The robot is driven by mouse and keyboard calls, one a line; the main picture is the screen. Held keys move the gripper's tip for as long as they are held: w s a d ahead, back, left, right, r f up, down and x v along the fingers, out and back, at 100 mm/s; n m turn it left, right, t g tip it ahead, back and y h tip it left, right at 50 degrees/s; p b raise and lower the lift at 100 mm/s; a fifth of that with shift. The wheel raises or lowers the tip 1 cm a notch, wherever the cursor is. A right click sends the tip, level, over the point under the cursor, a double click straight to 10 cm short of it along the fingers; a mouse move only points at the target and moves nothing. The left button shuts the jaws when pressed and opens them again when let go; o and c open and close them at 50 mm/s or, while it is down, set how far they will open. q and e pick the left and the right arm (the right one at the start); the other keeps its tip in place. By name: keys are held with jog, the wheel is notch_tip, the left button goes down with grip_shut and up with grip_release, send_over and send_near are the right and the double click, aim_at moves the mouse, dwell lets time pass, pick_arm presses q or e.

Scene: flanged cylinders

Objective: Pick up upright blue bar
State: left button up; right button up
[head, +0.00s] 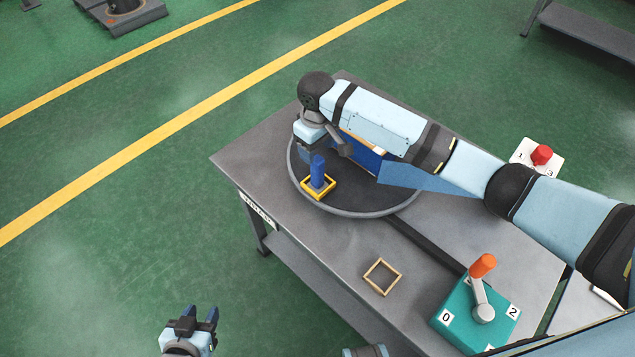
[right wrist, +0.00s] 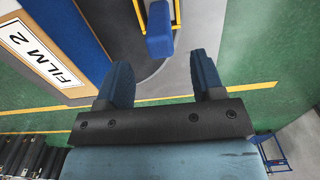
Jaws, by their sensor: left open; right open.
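The upright blue bar (head: 318,170) stands inside a yellow square frame (head: 319,193) on a dark round plate (head: 345,208) on the grey table. My right gripper (head: 308,152) is at the bar, partly hidden by its own wrist. In the right wrist view the blue bar (right wrist: 159,35) lies just beyond the open fingertips of my right gripper (right wrist: 162,68), roughly centred between them. No hold on it shows. My left gripper (head: 200,314) is open and empty, low over the floor left of the table.
A panel labelled "FILM 2" (right wrist: 40,48) stands close left of the right gripper in its wrist view. An empty wooden square frame (head: 382,277) lies on the table. A teal lever box (head: 458,312) with an orange handle stands at right. A red knob (head: 541,155) is behind my right arm.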

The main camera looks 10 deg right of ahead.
aim_at(317, 159)
jog(key=shift+s+f, duration=0.1)
jog(key=shift+f, duration=3.3)
grip_shut()
